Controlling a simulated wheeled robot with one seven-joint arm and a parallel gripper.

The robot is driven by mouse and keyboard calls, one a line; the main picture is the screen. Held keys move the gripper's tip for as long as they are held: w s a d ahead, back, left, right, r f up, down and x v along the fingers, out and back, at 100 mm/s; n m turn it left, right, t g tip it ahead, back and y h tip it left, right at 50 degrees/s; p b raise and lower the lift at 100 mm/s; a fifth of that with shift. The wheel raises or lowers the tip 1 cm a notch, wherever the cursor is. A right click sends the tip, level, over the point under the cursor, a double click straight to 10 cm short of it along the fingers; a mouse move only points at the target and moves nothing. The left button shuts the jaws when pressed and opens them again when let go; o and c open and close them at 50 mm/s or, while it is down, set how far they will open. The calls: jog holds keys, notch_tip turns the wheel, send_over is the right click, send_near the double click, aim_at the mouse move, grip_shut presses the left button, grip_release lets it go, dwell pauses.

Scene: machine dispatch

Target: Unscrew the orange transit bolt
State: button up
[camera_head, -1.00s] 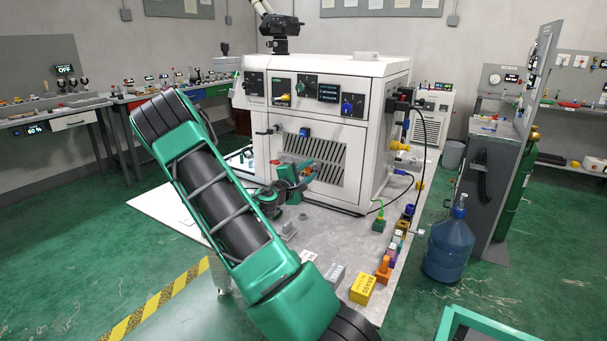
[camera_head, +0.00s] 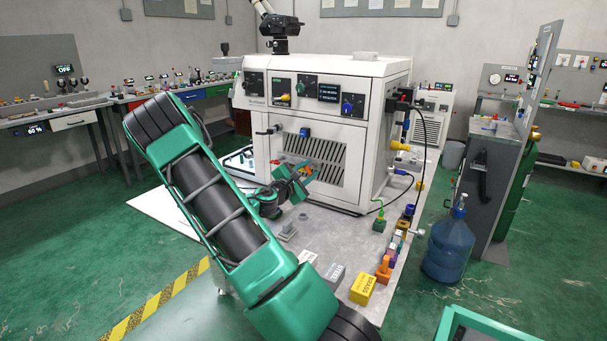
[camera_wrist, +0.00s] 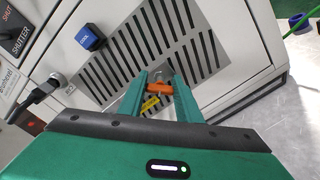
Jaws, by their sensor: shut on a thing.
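The orange transit bolt (camera_wrist: 158,89) sits at the grille on the front of the white machine (camera_head: 310,118). In the wrist view its orange cross handle lies between the fingertips of my gripper (camera_wrist: 160,84), which is shut on it. A yellow tag (camera_wrist: 150,104) hangs by the bolt. In the head view my gripper (camera_head: 304,174) reaches the lower front of the machine, and the bolt there is too small to make out clearly.
Yellow (camera_head: 363,288) and grey blocks, and several coloured parts, stand along the table's right side. A blue bottle (camera_head: 450,247) stands on the floor.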

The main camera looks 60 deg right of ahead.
jog(key=shift+w, duration=0.15)
jog(key=n, duration=0.5)
jog(key=o, duration=1)
jog(key=shift+s+a, duration=0.2)
jog(key=shift+a, duration=1.8)
